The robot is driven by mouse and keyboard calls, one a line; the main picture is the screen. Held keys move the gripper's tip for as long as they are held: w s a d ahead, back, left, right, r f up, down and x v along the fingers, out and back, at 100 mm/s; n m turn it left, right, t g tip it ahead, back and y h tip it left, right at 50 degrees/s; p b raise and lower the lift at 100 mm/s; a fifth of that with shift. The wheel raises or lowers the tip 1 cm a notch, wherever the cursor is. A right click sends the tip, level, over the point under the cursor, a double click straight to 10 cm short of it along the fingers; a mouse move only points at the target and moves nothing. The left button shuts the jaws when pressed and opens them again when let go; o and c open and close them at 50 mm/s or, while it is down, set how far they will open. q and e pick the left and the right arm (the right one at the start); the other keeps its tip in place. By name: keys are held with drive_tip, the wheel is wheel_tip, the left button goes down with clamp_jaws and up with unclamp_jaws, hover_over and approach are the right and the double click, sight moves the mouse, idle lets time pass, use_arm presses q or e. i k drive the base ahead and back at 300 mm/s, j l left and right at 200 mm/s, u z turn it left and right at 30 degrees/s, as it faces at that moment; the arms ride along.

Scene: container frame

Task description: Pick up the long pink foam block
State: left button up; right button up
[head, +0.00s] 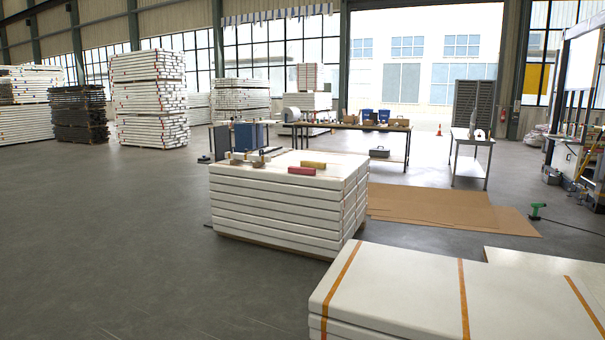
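A long pink-red block (302,170) lies on top of a stack of white panels (276,200) in the middle of the head view. It is near the front right part of the stack's top. A yellow block (313,164) lies just behind it and to the right. Neither of my grippers shows in the head view. Nothing is seen touching the pink block.
Several small tan and dark items (250,158) lie on the stack's left part. Nearer white panels with orange straps (420,290) fill the lower right. Cardboard (440,207) lies behind, with a workbench (350,128) farther back. The grey floor (130,240) at left is clear.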

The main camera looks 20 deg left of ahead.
sight(290, 169)
drive_tip(key=i+j+u, duration=0.6)
drive_tip(key=i+u, duration=0.15)
drive_tip(key=i, duration=0.3)
drive_tip(key=i+j+u, duration=0.1)
drive_tip(key=i+u, duration=0.3)
drive_tip(key=i, duration=2.1)
drive_tip(key=i+j+z, duration=0.1)
drive_tip(key=i+z, duration=0.35)
drive_tip(key=i+j+z, duration=0.45)
drive_tip(key=i, duration=0.15)
drive_tip(key=i+j+z, duration=0.45)
drive_tip(key=i+l, duration=0.05)
